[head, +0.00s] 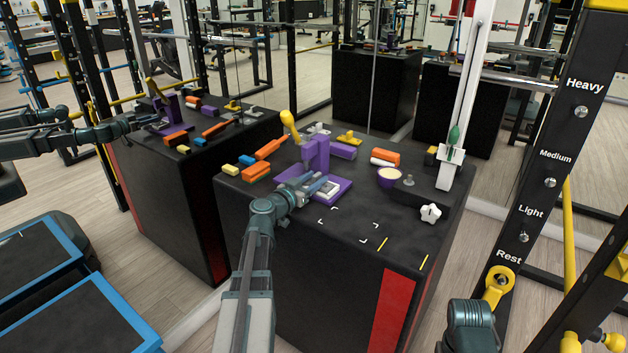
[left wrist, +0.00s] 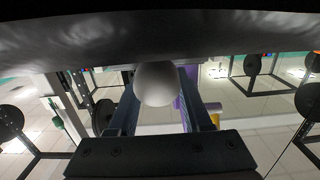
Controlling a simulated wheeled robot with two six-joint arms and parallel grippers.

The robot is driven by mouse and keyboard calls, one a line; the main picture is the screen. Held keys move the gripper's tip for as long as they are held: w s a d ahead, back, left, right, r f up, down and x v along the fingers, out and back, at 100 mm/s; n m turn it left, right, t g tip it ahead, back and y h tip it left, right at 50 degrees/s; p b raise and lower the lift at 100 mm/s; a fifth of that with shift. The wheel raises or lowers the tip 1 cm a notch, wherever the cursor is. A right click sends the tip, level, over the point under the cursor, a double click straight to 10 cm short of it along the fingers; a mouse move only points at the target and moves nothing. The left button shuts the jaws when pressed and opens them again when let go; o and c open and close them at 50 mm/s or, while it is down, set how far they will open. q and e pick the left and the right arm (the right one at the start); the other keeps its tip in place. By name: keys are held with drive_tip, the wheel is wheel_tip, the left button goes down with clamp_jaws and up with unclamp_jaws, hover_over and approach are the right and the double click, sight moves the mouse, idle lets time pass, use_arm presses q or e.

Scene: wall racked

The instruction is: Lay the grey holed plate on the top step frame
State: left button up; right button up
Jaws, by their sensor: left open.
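A purple upright piece (head: 316,152) stands on the black box, behind a flat purple base (head: 342,186). A small light grey plate-like piece (head: 330,188) shows at the base, partly behind my left gripper; I cannot make out its holes. I cannot tell for certain which part is the top step frame. My left gripper (head: 319,184) is open, its fingers over the purple base in front of the upright. In the left wrist view its fingers (left wrist: 163,105) stand apart, with a rounded grey thing (left wrist: 156,84) and some purple (left wrist: 187,104) seen between them. My right gripper is out of view.
Orange blocks (head: 257,172), a yellow-handled tool (head: 290,125), a purple bowl (head: 390,177) and a white star knob (head: 431,212) sit on the black box (head: 310,255). Its front right corner is mostly clear. A mirror behind repeats the scene. A rack (head: 545,150) stands at right.

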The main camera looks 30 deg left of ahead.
use_arm(q)
drive_tip(key=shift+s, duration=0.1)
drive_tip(key=s, duration=1.3)
drive_tip(key=shift+s+a+r+p, duration=0.3)
drive_tip(key=shift+r+p, duration=0.1)
drive_tip(key=shift+p, duration=0.05)
